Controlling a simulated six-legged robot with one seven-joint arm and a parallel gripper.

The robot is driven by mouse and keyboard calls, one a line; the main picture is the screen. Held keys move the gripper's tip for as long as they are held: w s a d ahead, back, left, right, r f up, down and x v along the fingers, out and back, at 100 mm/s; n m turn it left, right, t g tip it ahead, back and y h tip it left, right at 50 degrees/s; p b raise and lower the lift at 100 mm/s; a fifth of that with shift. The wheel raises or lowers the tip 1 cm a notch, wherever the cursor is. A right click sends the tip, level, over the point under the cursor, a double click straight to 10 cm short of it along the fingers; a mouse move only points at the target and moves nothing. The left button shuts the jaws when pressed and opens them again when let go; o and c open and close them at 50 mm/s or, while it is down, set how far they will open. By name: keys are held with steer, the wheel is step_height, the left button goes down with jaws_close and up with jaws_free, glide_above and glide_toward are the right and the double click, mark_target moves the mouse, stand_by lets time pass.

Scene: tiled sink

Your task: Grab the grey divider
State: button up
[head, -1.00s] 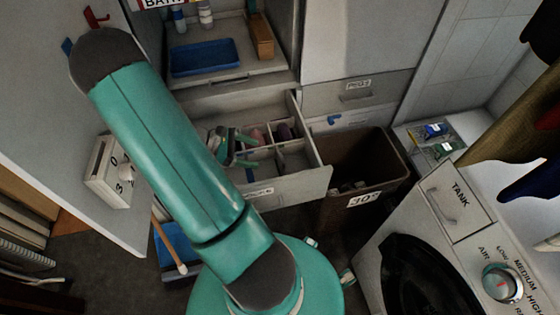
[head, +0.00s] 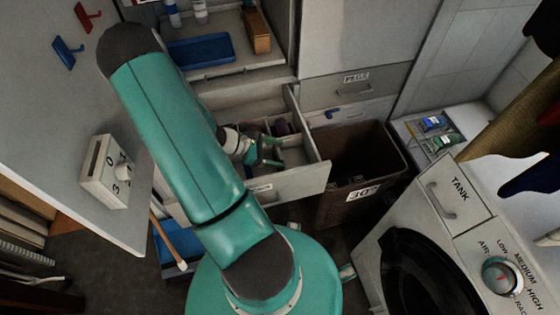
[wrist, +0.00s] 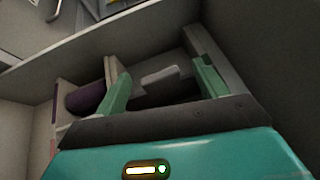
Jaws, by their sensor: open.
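My gripper (head: 270,153) reaches down into the open pale grey drawer (head: 300,183), near its right part. In the wrist view, the two green fingers of my gripper (wrist: 161,69) stand apart with a gap between them. A light grey piece, which looks like the grey divider (wrist: 160,76), shows between and beyond the fingers. I cannot tell whether either finger touches it. In the head view my gripper and arm cover part of the drawer's inside, and the divider cannot be made out clearly there.
A dark purple rolled item (wrist: 86,97) lies in a compartment left of the fingers, and the drawer walls stand close around. A brown bin (head: 360,165) stands right of the drawer. A blue tray (head: 200,53) sits on the shelf above.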

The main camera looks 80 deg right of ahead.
steer(key=x, duration=0.3)
steer(key=shift+s+d+f, duration=0.1)
steer(key=shift+s+f, duration=0.1)
steer(key=shift+f, duration=0.05)
steer(key=shift+c, duration=0.2)
steer(key=c, duration=1)
steer(key=shift+c, duration=0.2)
steer(key=shift+r, duration=0.15)
